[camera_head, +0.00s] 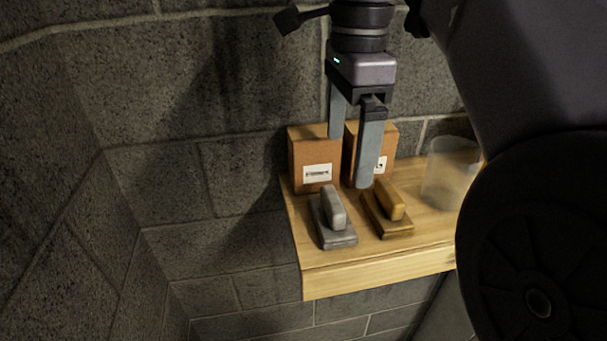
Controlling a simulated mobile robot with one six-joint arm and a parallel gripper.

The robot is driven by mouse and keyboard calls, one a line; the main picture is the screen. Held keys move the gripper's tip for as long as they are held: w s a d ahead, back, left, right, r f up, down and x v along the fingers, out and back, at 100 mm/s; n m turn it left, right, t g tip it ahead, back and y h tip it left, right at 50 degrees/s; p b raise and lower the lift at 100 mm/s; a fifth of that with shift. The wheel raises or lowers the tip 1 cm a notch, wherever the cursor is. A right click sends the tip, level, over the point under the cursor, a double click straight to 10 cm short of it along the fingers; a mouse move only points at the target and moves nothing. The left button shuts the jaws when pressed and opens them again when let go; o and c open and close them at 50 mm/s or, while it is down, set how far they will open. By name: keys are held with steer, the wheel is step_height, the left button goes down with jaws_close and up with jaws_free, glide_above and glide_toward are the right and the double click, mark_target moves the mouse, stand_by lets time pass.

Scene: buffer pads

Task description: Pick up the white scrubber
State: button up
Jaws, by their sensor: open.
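The palest scrubber in view, a light grey-white one (333,226), lies on the wooden shelf (350,271) near its front left corner. It has a flat base with a raised handle on top. A brown-yellow scrubber (389,211) of the same shape lies just to its right. My gripper (353,160) points down above the shelf, its two fingers apart with nothing between them. It is behind and above the scrubbers in the picture, in front of the boxes. Whether the fingertips touch anything cannot be told.
Two brown cardboard boxes with white labels, a left one (306,153) and a right one (387,140), stand at the back of the shelf. A translucent container (450,174) stands at the right. A block wall (215,95) is behind and left. My arm covers the right side.

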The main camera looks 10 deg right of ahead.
mark_target(334, 198)
steer(key=f, duration=0.2)
steer(key=w+a+f+b, duration=0.1)
steer(key=f, duration=0.2)
steer(key=f+b, duration=0.1)
steer(key=f, duration=0.1)
steer(key=shift+w+a+f, duration=0.15)
steer(key=shift+w+a, duration=0.1)
steer(key=shift+w, duration=0.1)
steer(key=f, duration=0.2)
steer(key=s+f+b, duration=0.1)
steer(key=shift+s+d, duration=0.1)
steer(key=shift+d, duration=0.15)
steer(key=shift+f, duration=0.4)
steer(key=shift+w+a+f, duration=0.1)
steer(key=shift+w+a, duration=0.1)
steer(key=shift+w, duration=0.2)
steer(key=shift+s+d, duration=0.15)
steer(key=shift+s, duration=0.1)
steer(key=c, duration=0.9)
steer(key=shift+w, duration=0.1)
steer(key=c, duration=0.6)
